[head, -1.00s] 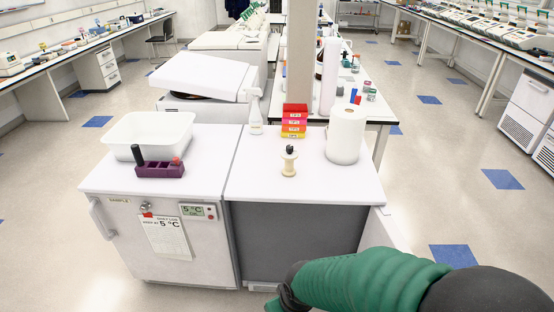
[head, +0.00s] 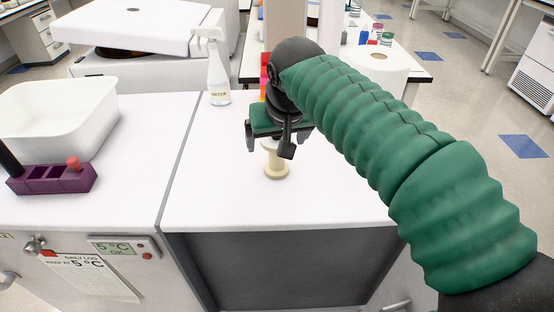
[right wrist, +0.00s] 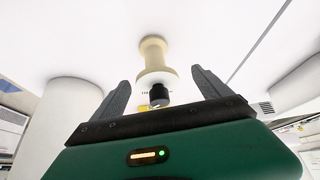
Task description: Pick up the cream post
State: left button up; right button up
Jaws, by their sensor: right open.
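The cream post (head: 276,167) stands upright on the white top of the right-hand cabinet. In the head view my right gripper hides its upper part. In the right wrist view the post (right wrist: 153,55) shows a flared base, a collar and a black knob on its end. My right gripper (head: 268,146) is over the post with its fingers open. In the right wrist view the black knob lies between the two fingers (right wrist: 161,78), with a gap on each side. My left gripper is out of view.
A white paper roll (head: 376,75) and a spray bottle (head: 218,75) stand behind the post. Red and orange boxes (head: 264,85) are partly hidden by my arm. A purple rack (head: 55,180) and white tub (head: 55,125) are at left. The front top is clear.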

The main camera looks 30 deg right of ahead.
aim_at(274, 146)
jog(key=shift+x, duration=1.05)
jog(key=shift+a+f+b, duration=0.3)
jog(key=shift+d+f, duration=0.1)
jog(key=shift+f, duration=0.2)
jog(key=f+b, duration=0.1)
jog(key=w+d+f+b, duration=0.1)
jog(key=f, duration=0.1)
jog(key=d+f, duration=0.1)
jog(key=shift+w+d+f+b, duration=0.1)
jog(key=shift+w+f+b, duration=0.2)
jog(key=shift+b, duration=0.1)
jog(key=shift+w+d+f, duration=0.15)
jog(key=shift+w+f, duration=0.05)
jog(key=shift+a+r, duration=0.2)
jog(key=shift+a, duration=0.2)
jog(key=shift+c, duration=2.1)
jog(key=c, duration=0.7)
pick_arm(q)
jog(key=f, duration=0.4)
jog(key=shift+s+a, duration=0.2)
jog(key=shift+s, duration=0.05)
pick_arm(e)
jog(key=c, duration=0.4)
